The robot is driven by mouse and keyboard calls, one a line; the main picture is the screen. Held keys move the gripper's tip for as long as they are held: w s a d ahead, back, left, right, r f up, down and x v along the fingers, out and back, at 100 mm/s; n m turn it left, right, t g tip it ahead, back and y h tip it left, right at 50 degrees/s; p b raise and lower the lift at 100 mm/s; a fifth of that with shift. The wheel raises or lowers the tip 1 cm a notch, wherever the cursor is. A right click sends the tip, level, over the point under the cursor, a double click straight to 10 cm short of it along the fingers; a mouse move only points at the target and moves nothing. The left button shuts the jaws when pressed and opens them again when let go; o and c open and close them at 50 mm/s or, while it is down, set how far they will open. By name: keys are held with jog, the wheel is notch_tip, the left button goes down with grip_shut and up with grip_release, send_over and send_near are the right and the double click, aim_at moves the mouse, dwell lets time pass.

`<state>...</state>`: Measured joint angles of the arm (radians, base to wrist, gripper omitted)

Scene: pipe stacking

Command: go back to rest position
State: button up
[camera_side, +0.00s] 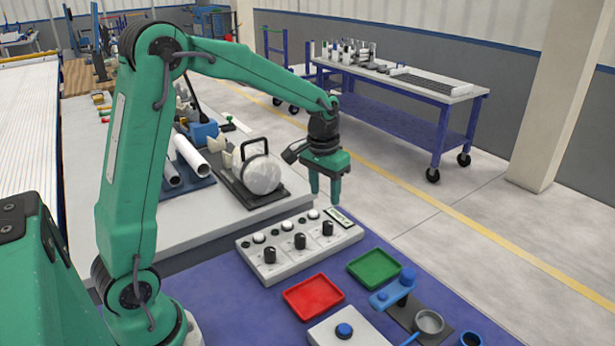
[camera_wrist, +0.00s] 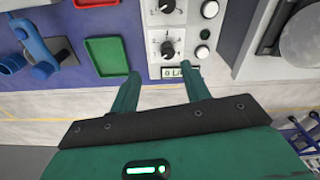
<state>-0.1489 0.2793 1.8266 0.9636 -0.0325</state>
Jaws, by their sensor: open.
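My gripper (camera_side: 325,188) hangs pointing down from my green arm in the side view, above the far right end of the control panel (camera_side: 300,246). In the wrist view my gripper (camera_wrist: 160,82) shows two green fingers spread apart with nothing between them. The panel also shows in the wrist view (camera_wrist: 183,28), just beyond the fingertips, with black knobs, white buttons and a small display. White pipes (camera_side: 190,153) lie on a dark blue holder on the grey table at the left, well away from my gripper.
A red tray (camera_side: 313,297), a green tray (camera_side: 374,268) and a blue fixture (camera_side: 393,290) sit on the blue surface. A wheeled cart (camera_side: 400,110) stands behind. The floor to the right is clear.

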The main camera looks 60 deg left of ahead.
jog(key=s+d+r+m+t, duration=0.1)
jog(key=s+d+r+t, duration=0.1)
jog(key=s, duration=0.8)
jog(key=s+d+r+m+t, duration=0.1)
jog(key=s+d+r+t, duration=0.1)
jog(key=s+d+r, duration=0.2)
jog(key=shift+s+d+r+t, duration=0.35)
jog(key=shift+s+r, duration=1.1)
jog(key=shift+s, duration=2.3)
